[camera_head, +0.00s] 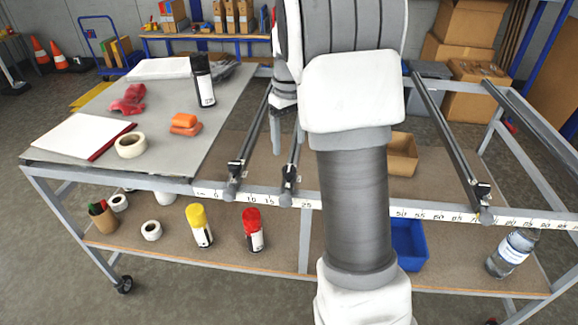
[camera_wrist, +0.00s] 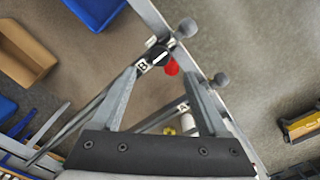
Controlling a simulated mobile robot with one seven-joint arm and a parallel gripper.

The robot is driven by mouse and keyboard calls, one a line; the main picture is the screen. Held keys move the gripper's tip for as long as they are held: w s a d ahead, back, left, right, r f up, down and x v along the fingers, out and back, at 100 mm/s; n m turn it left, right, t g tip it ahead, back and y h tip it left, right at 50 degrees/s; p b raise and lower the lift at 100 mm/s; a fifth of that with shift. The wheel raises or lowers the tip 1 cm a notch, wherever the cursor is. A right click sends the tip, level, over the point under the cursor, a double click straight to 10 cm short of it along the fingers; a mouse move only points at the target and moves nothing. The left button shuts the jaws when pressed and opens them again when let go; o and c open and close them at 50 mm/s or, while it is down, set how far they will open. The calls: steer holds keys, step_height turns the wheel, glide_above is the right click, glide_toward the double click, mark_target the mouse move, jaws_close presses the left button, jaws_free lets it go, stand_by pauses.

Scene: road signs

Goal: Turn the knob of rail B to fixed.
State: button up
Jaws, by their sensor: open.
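Rail B (camera_wrist: 110,97), marked with a white B label (camera_wrist: 142,66), runs diagonally in the wrist view. At its end sits a black fitting (camera_wrist: 158,55) with a pale mark; a round grey end piece (camera_wrist: 187,27) lies beyond it. I cannot read the knob's setting. In the head view rail B (camera_head: 300,150) is the second from the left, its black fitting (camera_head: 288,186) at the front scale. My gripper (camera_wrist: 163,74) is open and empty in the wrist view, its left fingertip close to the B label.
Rail A (camera_wrist: 160,118) and its round end (camera_wrist: 221,79) lie beside the right finger. A red-capped can (camera_head: 252,230) and yellow-capped can (camera_head: 200,226) stand on the lower shelf. A blue bin (camera_head: 409,243) and brown box (camera_head: 403,155) lie right of rail B.

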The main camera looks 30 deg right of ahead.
mark_target(289, 169)
step_height(289, 169, down, 8)
steer(key=shift+f+b, duration=0.1)
steer(key=shift+b, duration=0.25)
steer(key=shift+c, duration=0.2)
jaws_close()
